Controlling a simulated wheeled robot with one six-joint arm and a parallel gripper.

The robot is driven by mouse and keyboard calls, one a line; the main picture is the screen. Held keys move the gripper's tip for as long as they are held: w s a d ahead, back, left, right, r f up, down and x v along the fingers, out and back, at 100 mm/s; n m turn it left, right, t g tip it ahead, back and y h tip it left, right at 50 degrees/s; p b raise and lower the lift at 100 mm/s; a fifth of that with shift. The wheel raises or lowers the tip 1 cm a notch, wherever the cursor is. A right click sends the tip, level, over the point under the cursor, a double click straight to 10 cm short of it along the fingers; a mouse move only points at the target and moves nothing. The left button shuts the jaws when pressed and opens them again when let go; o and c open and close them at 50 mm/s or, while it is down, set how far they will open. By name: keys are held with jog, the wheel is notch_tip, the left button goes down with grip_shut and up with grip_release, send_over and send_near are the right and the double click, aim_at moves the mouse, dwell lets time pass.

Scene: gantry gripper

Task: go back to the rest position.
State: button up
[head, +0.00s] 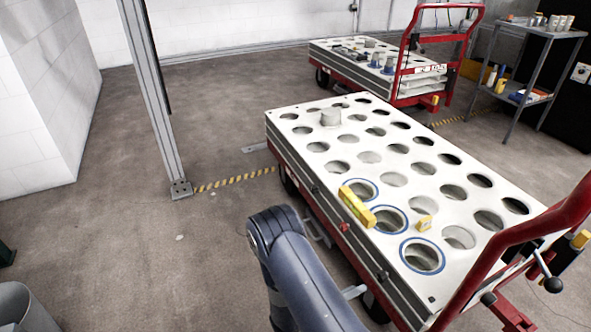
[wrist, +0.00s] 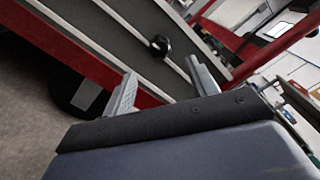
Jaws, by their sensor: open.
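My gripper (wrist: 158,92) shows in the wrist view with its two grey fingers spread wide apart. Nothing is between the fingers. Behind them is the side of a cart, with a red frame and dark grey panel. In the head view my dark blue arm reaches up from the bottom edge, left of the near cart (head: 310,165); the gripper itself cannot be made out there. The near cart has a white top with rows of round holes, a few of them ringed in blue.
A second cart (head: 330,47) and a shelf trolley (head: 555,33) stand behind. A metal post (head: 150,95) rises at left. Floor around it is clear.

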aim_at(379, 279)
jog(key=b+x, duration=0.2)
jog(key=x, duration=0.6)
jog(key=shift+d, duration=0.25)
jog(key=shift+a, duration=0.15)
